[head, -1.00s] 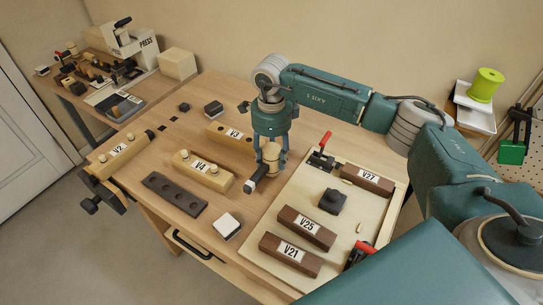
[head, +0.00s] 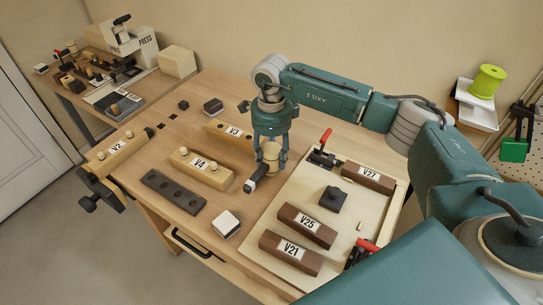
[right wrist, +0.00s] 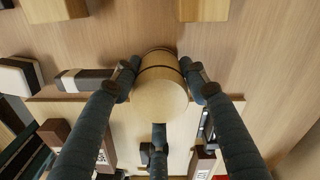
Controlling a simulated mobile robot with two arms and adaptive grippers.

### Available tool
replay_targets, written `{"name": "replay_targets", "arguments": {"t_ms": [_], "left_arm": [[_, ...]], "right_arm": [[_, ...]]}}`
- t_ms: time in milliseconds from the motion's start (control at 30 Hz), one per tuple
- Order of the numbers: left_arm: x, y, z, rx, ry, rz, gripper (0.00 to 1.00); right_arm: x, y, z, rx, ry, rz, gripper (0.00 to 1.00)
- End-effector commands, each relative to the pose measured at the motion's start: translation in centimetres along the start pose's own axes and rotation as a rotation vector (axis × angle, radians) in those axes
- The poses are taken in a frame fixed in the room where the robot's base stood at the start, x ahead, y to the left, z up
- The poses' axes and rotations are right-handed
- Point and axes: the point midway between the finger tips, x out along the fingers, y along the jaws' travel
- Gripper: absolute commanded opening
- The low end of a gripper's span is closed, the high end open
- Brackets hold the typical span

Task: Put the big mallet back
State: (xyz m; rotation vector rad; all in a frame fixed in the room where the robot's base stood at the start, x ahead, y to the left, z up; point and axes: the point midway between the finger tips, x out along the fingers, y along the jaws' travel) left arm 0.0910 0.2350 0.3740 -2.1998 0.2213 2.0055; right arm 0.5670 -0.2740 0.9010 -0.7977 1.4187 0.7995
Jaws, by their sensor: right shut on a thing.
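The mallet has a pale wooden barrel head (head: 270,156) with a dark band, and a short dark-ended handle (head: 254,180) pointing to the lower left. My right gripper (head: 271,162) comes down from above and is shut on the mallet head. In the right wrist view the round face of the head (right wrist: 162,95) sits between my fingers (right wrist: 164,85). I cannot tell whether the mallet touches the bench or is just above it. My left gripper is not in view.
A pale tray (head: 285,218) right of the mallet holds brown blocks V21 (head: 290,252), V25 (head: 307,225) and V27 (head: 368,178), and red-handled clamps. Left are blocks V4 (head: 201,168) and V3 (head: 230,135), a dark holed rack (head: 172,192) and a white-topped block (head: 227,223).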

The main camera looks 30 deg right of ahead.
Motion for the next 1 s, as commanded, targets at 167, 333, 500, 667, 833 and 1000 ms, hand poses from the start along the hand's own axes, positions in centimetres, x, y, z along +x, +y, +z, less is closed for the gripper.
{"name": "replay_targets", "arguments": {"t_ms": [167,333,500,667,833,1000], "left_arm": [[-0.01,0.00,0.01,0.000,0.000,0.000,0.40],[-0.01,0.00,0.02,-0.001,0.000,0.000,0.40],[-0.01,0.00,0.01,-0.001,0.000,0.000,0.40],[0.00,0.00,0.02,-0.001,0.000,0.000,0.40],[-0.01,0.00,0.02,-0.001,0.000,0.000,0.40],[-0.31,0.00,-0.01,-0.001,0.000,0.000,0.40]], "right_arm": [[0.07,0.04,0.01,0.000,0.000,0.001,0.02],[0.10,0.06,0.00,0.000,0.001,0.001,0.66],[0.09,0.05,0.00,0.000,0.001,0.001,0.66],[0.13,0.07,-0.02,0.000,0.001,0.002,0.72],[0.10,0.06,-0.01,0.000,0.001,0.001,0.72],[-0.38,0.04,0.00,0.000,0.001,0.001,0.72]]}}
